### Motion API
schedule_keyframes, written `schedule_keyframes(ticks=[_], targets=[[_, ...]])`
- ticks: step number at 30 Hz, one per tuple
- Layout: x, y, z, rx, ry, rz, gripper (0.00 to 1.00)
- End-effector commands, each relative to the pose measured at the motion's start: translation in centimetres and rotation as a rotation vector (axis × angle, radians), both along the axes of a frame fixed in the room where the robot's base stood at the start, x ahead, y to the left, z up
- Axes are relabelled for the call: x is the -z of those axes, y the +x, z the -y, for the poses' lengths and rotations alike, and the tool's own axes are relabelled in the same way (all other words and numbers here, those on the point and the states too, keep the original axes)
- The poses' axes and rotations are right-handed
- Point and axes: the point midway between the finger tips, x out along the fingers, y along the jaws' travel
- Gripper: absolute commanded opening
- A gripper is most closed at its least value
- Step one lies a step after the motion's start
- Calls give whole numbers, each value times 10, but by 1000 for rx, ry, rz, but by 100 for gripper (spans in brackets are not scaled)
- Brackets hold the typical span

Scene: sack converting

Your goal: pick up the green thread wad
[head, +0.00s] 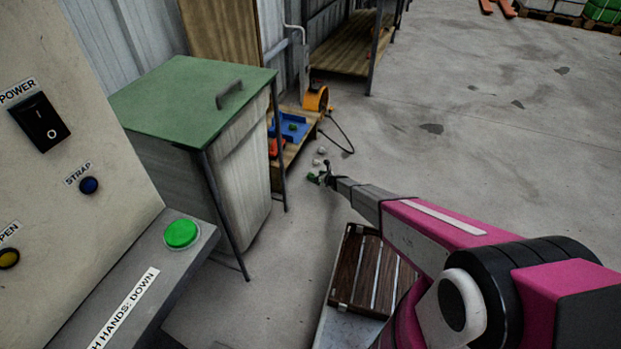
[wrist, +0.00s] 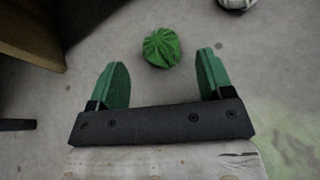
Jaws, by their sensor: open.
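The green thread wad (wrist: 161,48) is a small crumpled ball lying on the concrete floor in the wrist view. My gripper (wrist: 161,72) has two green fingers spread apart, with nothing between them. The wad shows just beyond the fingertips, roughly centred between them. In the head view my gripper (head: 321,177) is small and far off, at the end of my magenta arm, low over the floor by the shelf. I cannot clearly tell the wad apart from the green fingers there.
A whitish wad (wrist: 236,3) lies beyond the right finger. A low wooden shelf (head: 291,150) holds a blue tray (head: 290,127) beside my gripper. A green-lidded bin (head: 195,95) stands left, and a slatted wooden pallet (head: 371,272) lies nearer. Open floor extends right.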

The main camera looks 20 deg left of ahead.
Motion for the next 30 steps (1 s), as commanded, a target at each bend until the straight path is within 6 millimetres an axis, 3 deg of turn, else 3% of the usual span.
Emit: schedule_keyframes(ticks=[7, 15, 20, 30], targets=[[15, 17, -29, 0, 0, 1, 73], [15, 17, -32, 0, 0, 1, 73], [15, 17, -32, 0, 0, 1, 21], [15, 17, -31, 0, 0, 1, 20]])
